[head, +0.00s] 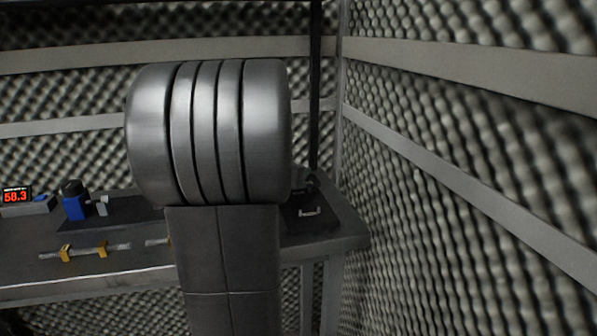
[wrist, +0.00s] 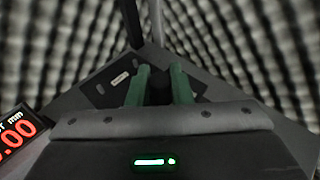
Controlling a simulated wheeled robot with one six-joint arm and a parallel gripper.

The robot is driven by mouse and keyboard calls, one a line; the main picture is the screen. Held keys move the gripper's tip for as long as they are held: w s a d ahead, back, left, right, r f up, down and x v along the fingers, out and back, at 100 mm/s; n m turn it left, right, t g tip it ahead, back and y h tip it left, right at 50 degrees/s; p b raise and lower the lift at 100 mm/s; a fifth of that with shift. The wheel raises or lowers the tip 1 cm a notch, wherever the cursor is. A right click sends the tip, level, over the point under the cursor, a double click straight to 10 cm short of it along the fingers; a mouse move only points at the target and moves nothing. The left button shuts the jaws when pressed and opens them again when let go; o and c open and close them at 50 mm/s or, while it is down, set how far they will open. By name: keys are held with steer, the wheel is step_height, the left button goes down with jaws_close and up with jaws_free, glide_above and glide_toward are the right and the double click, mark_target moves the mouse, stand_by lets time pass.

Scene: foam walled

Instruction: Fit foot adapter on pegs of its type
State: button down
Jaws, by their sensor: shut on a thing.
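My gripper (wrist: 160,75) shows in the wrist view as two green fingers, close together with a narrow dark gap between them. It is shut on a small dark thing that I take for the foot adapter; its outline is mostly hidden between the fingers. I cannot make out the pegs clearly in either view. In the head view my arm covers the middle of the bench and hides my gripper.
The dark bench (head: 130,262) runs along the foam wall to a corner on the right. On it are a red-digit display (head: 16,196), a blue device (head: 75,200) and a metal bar with yellow collars (head: 85,251).

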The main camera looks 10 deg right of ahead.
steer(key=shift+f+b, duration=1.3)
steer(key=shift+b, duration=0.05)
steer(key=c, duration=1.2)
jaws_free()
steer(key=p+v, duration=0.3)
steer(key=v, duration=0.9)
steer(key=shift+s+r, duration=0.1)
steer(key=shift+v, duration=0.8)
steer(key=b+x, duration=0.3)
steer(key=x, duration=1.1)
steer(key=shift+a, duration=0.1)
